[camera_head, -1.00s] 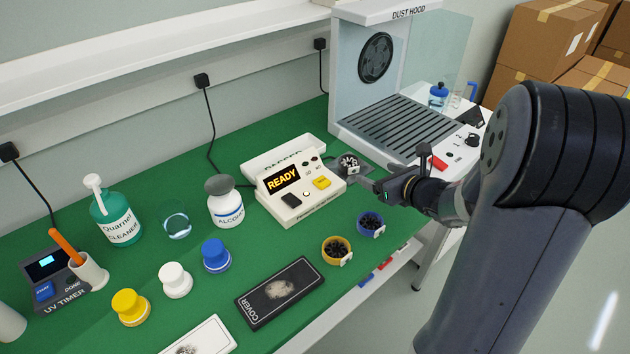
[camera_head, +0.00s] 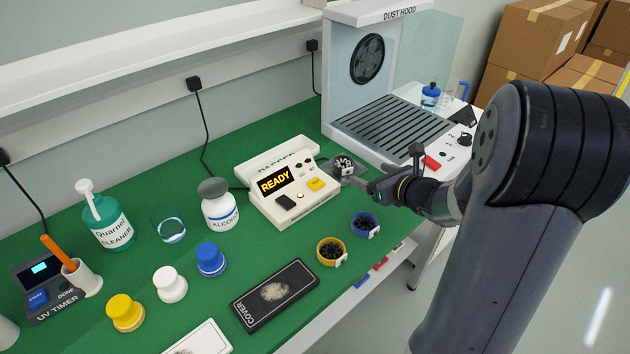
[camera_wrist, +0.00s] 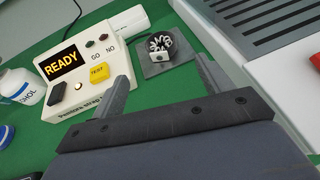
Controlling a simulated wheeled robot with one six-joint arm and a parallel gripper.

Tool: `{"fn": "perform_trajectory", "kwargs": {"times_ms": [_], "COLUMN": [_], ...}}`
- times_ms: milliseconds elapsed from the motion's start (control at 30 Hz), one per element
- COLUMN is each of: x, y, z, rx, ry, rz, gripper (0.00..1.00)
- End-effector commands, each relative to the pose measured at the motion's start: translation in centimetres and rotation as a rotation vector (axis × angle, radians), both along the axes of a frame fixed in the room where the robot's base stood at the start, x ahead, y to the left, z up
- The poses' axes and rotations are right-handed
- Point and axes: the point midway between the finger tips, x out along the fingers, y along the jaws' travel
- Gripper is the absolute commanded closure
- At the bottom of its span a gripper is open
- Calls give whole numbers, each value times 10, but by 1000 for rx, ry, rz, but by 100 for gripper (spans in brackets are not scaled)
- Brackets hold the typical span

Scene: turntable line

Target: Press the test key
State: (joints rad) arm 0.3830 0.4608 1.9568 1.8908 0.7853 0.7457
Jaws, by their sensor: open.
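The cream tester (camera_head: 290,208) stands on the green bench, with a lit display reading READY. Its yellow test key (camera_head: 316,184) is on the right of its sloped front. The key, marked TEST, also shows in the wrist view (camera_wrist: 98,73), just left of my left finger. My gripper (camera_head: 358,181) is right of the tester, beside the grey socket. In the wrist view my gripper (camera_wrist: 160,68) has its two fingers wide apart with nothing between them. A black-and-white fan-like part (camera_wrist: 160,43) sits on the grey socket plate (camera_wrist: 154,69) beyond the fingers.
The dust hood (camera_head: 365,150) stands behind and right of my gripper. Blue (camera_head: 364,224) and yellow (camera_head: 331,251) ring holders are in front of the tester. An alcohol bottle (camera_head: 220,208) is left of it. A black cover (camera_head: 275,293) lies near the front edge.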

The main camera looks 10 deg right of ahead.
Motion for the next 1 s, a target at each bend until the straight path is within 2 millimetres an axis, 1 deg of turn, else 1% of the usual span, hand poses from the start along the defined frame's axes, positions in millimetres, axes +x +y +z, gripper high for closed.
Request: {"fn": "perform_trajectory", "kwargs": {"times_ms": [200,1000], "x": [0,0], "y": [0,0], "z": [0,0], "rx": [0,0], "ry": [0,0], "rz": [0,0], "gripper": [26,92]}}
